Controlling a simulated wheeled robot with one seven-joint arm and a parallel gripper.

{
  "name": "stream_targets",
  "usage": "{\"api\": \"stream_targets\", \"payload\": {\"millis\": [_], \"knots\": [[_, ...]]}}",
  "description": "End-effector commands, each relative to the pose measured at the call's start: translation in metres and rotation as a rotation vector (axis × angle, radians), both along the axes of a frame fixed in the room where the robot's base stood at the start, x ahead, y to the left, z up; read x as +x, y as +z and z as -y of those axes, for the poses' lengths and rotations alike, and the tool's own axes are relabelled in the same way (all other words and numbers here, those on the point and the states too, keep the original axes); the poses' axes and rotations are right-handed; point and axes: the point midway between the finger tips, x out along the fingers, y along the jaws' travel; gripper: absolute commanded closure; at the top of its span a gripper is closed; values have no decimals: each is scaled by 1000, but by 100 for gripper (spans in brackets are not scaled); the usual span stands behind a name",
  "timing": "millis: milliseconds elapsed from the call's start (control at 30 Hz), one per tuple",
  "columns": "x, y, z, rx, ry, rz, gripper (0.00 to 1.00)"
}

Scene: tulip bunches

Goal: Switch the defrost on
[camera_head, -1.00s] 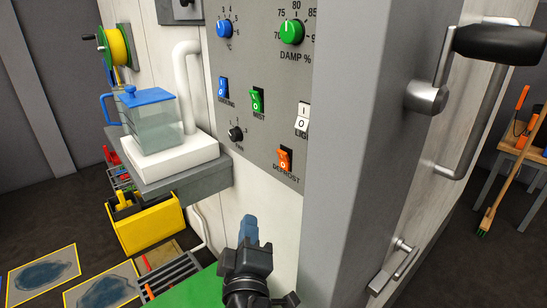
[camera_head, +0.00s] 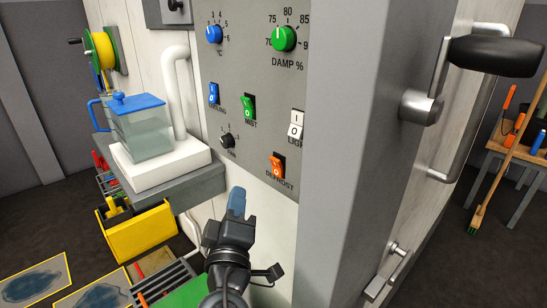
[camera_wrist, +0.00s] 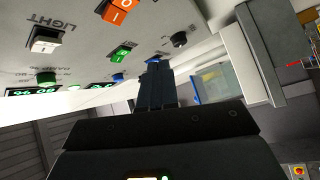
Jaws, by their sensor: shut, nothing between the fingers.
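The orange defrost switch (camera_head: 277,166) is a rocker on the grey control panel (camera_head: 263,115), above its DEFROST label. It also shows in the wrist view (camera_wrist: 118,14), upside down, with I and O marks. My gripper (camera_head: 237,200) is below and left of the switch in the head view, pointing up, apart from the panel. In the wrist view my gripper's fingers (camera_wrist: 155,80) are together and hold nothing. Which side of the switch is pressed in is too small to tell.
Other panel controls are the white light switch (camera_head: 296,124), green mist switch (camera_head: 248,108), blue cooling switch (camera_head: 213,94) and black fan knob (camera_head: 228,141). A shelf (camera_head: 175,190) with a water tank (camera_head: 143,130) juts out at left. A large door handle (camera_head: 433,100) stands out at right.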

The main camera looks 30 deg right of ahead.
Motion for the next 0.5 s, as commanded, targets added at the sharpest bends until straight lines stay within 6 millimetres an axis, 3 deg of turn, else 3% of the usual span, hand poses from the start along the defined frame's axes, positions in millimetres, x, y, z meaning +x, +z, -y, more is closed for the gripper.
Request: {"api": "stream_targets", "payload": {"millis": [200,500], "knots": [[5,16,28,0,-2,0,100],[11,24,54,1,-1,0,100]]}}
